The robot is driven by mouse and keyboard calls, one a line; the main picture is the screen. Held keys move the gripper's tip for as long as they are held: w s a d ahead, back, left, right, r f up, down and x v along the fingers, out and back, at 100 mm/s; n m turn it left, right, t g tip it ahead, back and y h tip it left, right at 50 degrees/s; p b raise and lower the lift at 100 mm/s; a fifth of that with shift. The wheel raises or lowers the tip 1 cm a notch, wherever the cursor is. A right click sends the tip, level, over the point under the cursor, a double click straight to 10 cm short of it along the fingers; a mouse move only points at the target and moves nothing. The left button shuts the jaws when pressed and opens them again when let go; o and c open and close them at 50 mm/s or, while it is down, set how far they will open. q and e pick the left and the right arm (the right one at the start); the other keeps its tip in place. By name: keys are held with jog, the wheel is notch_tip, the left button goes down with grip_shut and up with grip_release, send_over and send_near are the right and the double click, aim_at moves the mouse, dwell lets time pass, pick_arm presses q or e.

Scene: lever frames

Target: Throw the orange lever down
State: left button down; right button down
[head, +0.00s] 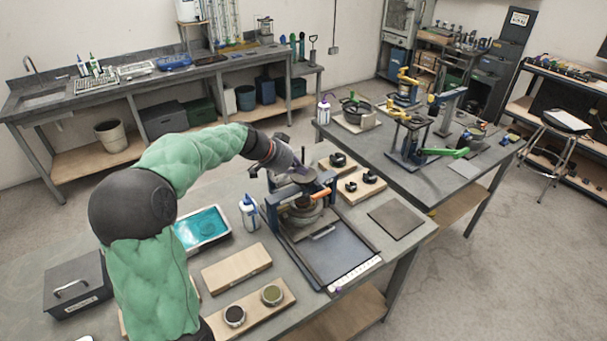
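The orange lever (321,195) sticks out at the front right of a blue-framed bench device (272,212) on the near table. It lies close to level, tilted slightly up to the right. My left gripper (299,172) reaches in from the left and hangs above the device, up and to the left of the lever. Whether its fingers touch the device cannot be told. The fingers are small and overlap the dark parts behind them, so their opening is unclear. My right gripper is not in view.
A white glue bottle (249,213) stands left of the device. Boards with black parts (362,186) lie behind. A dark mat (396,220) lies flat to the right.

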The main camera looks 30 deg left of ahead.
pick_arm(q)
jog(key=x, duration=0.8)
notch_tip(320, 180, down, 3)
jog(key=shift+r+b, duration=0.15)
jog(key=shift+b, duration=0.25)
jog(key=shift+f, duration=0.8)
